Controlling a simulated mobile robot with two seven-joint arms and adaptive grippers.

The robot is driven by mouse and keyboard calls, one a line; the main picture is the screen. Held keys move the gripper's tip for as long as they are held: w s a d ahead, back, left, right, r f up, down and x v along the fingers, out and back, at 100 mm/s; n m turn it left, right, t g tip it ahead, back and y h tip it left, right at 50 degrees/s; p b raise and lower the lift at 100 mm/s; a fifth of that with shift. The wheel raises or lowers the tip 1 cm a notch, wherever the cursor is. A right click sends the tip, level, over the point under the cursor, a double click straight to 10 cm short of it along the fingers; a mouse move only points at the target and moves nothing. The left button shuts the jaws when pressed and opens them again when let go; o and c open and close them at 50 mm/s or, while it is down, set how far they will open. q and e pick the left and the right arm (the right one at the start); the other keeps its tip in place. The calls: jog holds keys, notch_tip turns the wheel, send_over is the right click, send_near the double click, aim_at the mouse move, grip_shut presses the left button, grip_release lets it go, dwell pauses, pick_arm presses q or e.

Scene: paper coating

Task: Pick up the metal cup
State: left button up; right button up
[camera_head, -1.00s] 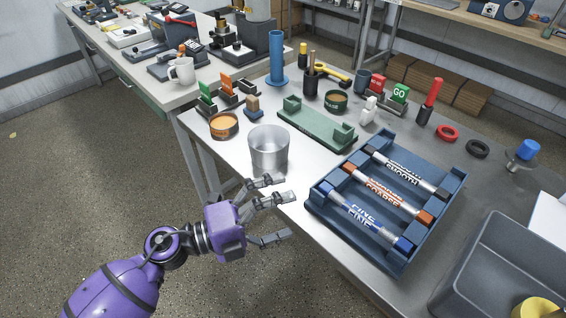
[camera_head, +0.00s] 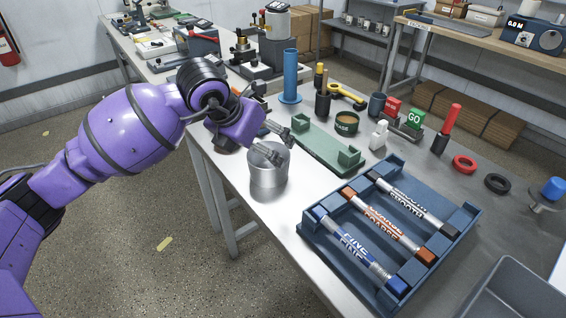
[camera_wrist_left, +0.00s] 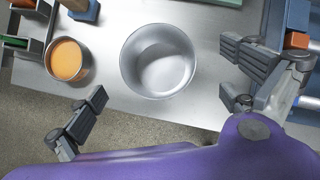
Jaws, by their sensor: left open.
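The metal cup (camera_head: 268,177) stands upright on the grey table near its left edge, and it looks empty. In the left wrist view, I look down into the cup (camera_wrist_left: 159,62), which lies ahead of and between my fingers. My left gripper (camera_head: 275,144) is above the cup at its far side, and its fingers partly cover the cup's rim. In the left wrist view, the left gripper's fingers (camera_wrist_left: 165,88) are spread wide and hold nothing. Whether they touch the cup is unclear. My right gripper is not in view.
A blue tray (camera_head: 306,228) with several labelled rods sits right of the cup. A green holder (camera_head: 318,146) lies behind it. In the left wrist view, an orange-filled round tin (camera_wrist_left: 67,60) is left of the cup. A blue cylinder (camera_head: 290,80) stands farther back.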

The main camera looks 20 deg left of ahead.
pick_arm(q)
send_near(269, 165)
jog(key=shift+w+d+f+p, duration=0.15)
jog(key=shift+w+d+f, duration=0.2)
jog(key=shift+d, duration=0.25)
jog(key=shift+w+d+f+p, duration=0.15)
jog(key=shift+w+d+f, duration=0.15)
jog(key=shift+d, duration=0.35)
jog(key=shift+w+f, duration=0.35)
jog(key=shift+f, duration=0.1)
jog(key=c, duration=1)
jog(key=shift+c, duration=0.5)
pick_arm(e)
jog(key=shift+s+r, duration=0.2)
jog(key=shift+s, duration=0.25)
pick_arm(q)
jog(key=shift+r, duration=0.2)
